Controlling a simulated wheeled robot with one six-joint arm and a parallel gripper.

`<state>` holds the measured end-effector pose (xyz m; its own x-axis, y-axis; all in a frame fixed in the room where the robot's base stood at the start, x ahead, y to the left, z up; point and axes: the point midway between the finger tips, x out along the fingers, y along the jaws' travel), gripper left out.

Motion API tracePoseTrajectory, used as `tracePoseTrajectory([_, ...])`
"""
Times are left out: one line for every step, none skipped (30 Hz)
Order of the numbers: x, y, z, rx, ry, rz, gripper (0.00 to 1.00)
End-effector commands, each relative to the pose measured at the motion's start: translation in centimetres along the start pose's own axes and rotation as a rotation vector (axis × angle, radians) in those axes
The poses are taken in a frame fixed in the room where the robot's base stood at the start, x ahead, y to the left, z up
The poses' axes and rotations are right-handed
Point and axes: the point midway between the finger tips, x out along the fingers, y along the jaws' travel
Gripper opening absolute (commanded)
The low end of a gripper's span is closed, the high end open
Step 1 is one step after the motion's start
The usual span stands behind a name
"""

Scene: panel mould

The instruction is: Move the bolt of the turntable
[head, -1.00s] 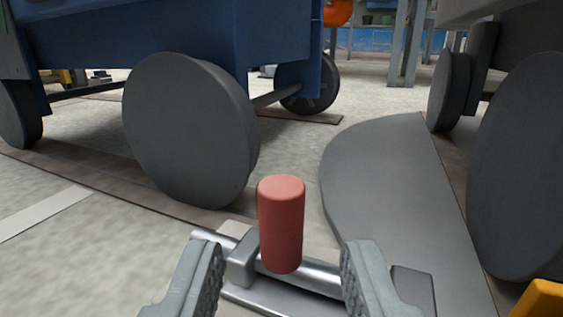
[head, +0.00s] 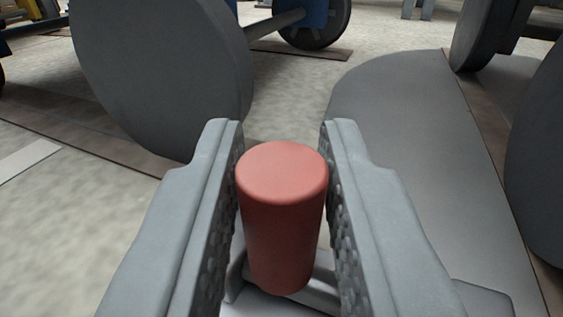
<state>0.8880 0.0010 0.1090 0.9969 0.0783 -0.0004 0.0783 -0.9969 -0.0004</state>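The bolt's red handle (head: 283,220) is a short upright cylinder in the lower middle of the head view. My gripper (head: 282,155) has one finger on each side of the handle, and the two pads appear to touch it, shut on it. The bolt's metal rod and its bracket (head: 318,292) show only in part below the handle. The rest of the bolt is hidden by my fingers and the handle. The grey turntable plate (head: 410,130), flat on the floor with a rounded edge, lies beyond and to the right.
A large grey wheel (head: 165,75) stands close behind my left finger. Another wheel (head: 318,18) on an axle is farther back. More grey wheels (head: 540,160) stand at the right edge. Bare pale floor (head: 50,215) lies to the left.

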Motion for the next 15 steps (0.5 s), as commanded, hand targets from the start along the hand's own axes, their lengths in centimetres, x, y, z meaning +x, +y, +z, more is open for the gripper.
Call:
tracePoseTrajectory([0.0, 0.0, 0.0, 0.000, 0.000, 0.000, 0.13])
tracePoseTrajectory([0.0, 0.0, 0.0, 0.000, 0.000, 0.000, 0.07])
tracePoseTrajectory([0.0, 0.0, 0.0, 0.000, 0.000, 0.000, 0.00])
tracePoseTrajectory([0.0, 0.0, 0.0, 0.000, 0.000, 0.000, 0.00])
tracePoseTrajectory([0.0, 0.0, 0.0, 0.000, 0.000, 0.000, 0.00])
tracePoseTrajectory([0.0, 0.0, 0.0, 0.000, 0.000, 0.000, 0.00])
tracePoseTrajectory([0.0, 0.0, 0.0, 0.000, 0.000, 0.000, 0.00])
tracePoseTrajectory([0.0, 0.0, 0.0, 0.000, 0.000, 0.000, 0.00])
tracePoseTrajectory([0.0, 0.1, 0.0, 0.000, 0.000, 0.000, 0.00])
tracePoseTrajectory([-0.1, 0.2, 0.0, 0.000, 0.000, 0.001, 0.00])
tracePoseTrajectory([-0.1, 0.3, 0.0, 0.000, 0.000, 0.001, 0.00])
tracePoseTrajectory([-0.2, 0.6, 0.0, 0.000, 0.000, 0.002, 0.00])
tracePoseTrajectory([-0.3, 0.9, 0.0, 0.000, 0.000, 0.002, 0.00])
tracePoseTrajectory([-0.5, 1.2, 0.0, 0.000, 0.000, 0.002, 0.00])
tracePoseTrajectory([-0.7, 1.7, 0.0, 0.000, 0.000, 0.002, 0.00])
